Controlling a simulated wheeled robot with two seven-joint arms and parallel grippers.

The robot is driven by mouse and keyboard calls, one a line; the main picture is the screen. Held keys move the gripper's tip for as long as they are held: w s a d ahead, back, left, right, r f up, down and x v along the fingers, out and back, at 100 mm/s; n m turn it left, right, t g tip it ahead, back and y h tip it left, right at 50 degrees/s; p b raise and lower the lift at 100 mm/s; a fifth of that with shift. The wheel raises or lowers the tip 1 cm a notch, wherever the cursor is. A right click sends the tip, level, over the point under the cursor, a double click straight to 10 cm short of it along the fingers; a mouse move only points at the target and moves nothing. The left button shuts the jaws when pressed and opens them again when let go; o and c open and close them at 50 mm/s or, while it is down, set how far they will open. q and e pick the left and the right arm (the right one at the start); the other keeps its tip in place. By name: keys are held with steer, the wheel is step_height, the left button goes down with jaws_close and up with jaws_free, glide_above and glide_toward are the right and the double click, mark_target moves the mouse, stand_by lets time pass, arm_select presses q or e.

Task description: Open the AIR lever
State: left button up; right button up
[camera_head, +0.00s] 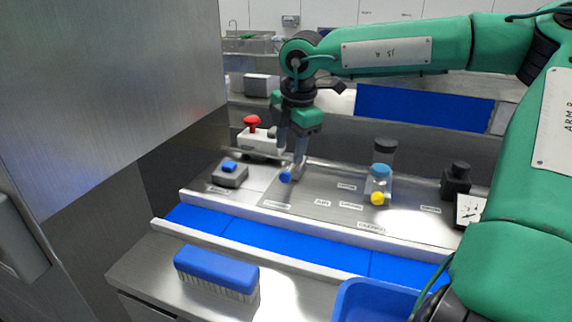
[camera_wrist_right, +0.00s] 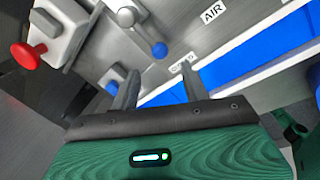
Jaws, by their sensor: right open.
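A lever with a blue ball knob (camera_head: 285,176) stands on the grey panel (camera_head: 325,190). In the right wrist view the blue knob (camera_wrist_right: 159,50) is at the end of a short metal arm, and a label reading AIR (camera_wrist_right: 212,13) lies to its right. My right gripper (camera_head: 291,164) points down over the panel, close by the knob. In the wrist view the right gripper (camera_wrist_right: 158,68) is open, with the knob just beyond the gap between its fingertips. I cannot tell whether they touch. My left gripper is not in view.
A red mushroom button (camera_head: 251,121) and a box with a blue button (camera_head: 229,167) stand left of the gripper. A blue-capped jar (camera_head: 380,174) and yellow knob (camera_head: 377,198) are to the right. A blue belt (camera_head: 290,240) and brush (camera_head: 216,270) lie in front.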

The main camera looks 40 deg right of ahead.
mark_target(286, 173)
steer(key=f, duration=0.2)
steer(key=w+f+p, duration=0.1)
steer(key=f, duration=0.2)
steer(key=shift+f+p, duration=0.2)
steer(key=shift+p, duration=0.1)
steer(key=shift+w+d+f, duration=0.1)
steer(key=shift+w+f, duration=0.15)
steer(key=shift+f, duration=0.75)
steer(key=shift+c, duration=0.3)
jaws_close()
